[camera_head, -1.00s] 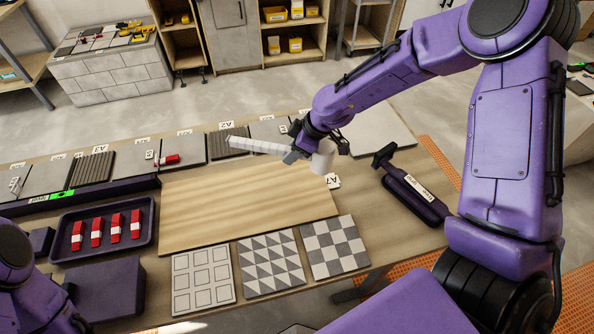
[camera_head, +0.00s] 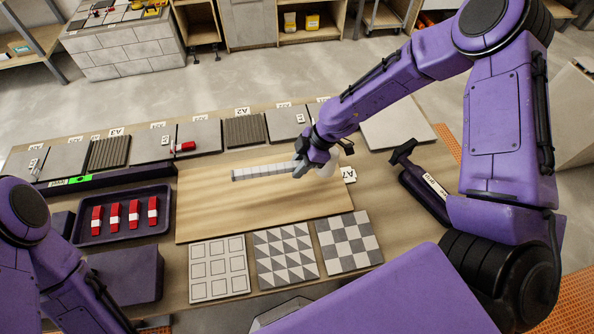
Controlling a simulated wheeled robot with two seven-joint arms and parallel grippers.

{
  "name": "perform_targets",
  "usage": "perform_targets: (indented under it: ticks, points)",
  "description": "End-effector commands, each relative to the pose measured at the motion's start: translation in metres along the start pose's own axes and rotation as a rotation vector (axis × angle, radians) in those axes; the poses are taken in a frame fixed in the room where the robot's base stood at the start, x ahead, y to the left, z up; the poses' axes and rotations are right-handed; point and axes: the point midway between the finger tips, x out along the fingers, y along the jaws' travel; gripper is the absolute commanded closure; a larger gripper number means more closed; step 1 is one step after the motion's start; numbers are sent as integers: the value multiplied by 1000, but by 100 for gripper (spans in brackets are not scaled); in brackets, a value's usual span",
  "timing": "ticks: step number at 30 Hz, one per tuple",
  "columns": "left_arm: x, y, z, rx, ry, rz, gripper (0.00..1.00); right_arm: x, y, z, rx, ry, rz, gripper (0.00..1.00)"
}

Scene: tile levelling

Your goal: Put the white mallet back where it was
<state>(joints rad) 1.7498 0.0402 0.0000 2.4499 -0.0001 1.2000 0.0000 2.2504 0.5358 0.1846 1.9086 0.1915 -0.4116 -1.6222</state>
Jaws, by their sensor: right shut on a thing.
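The white mallet (camera_head: 262,174) is in my right gripper (camera_head: 302,166), above the far right part of the bare wooden board (camera_head: 240,212). Its pale ribbed handle points left, and its white head shows partly behind the gripper at the right. My right gripper is shut on the mallet near the head end of the handle. I cannot tell whether the mallet touches the board. My left arm shows at the lower left, but its gripper is out of view.
A purple tray (camera_head: 82,238) with several red-and-white pieces stands left of the board. Three patterned tiles, one of them checkered (camera_head: 348,243), lie in front. Grey and ribbed tiles (camera_head: 245,130) line the back. A black-handled tool (camera_head: 425,190) lies at the right.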

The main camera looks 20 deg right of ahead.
Motion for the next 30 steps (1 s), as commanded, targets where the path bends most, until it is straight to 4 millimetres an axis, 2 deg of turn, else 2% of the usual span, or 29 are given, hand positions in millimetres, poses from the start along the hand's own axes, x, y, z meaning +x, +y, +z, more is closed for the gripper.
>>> perform_targets:
  ticks: [3,8,14,15,17,18,26,30]
  points:
    - [-5,0,-2,0,0,0,100,15,-5,-1,3,-1,-2,100]
    - [-13,-1,-5,0,0,0,100,34,-4,11,3,0,0,100]
    - [-11,-1,-5,0,0,0,100,38,-3,13,0,0,2,100]
    - [-11,-1,-5,0,0,0,100,39,-3,14,0,0,1,67]
    - [-11,-1,-5,0,0,0,100,39,-3,14,1,-1,1,47]
    - [-11,-1,-5,0,0,0,100,39,-3,14,1,-1,1,45]
    - [-11,-1,-4,0,0,0,100,38,-3,14,2,-2,1,45]
    - [-8,-1,-3,0,0,0,100,22,-2,14,1,1,5,45]
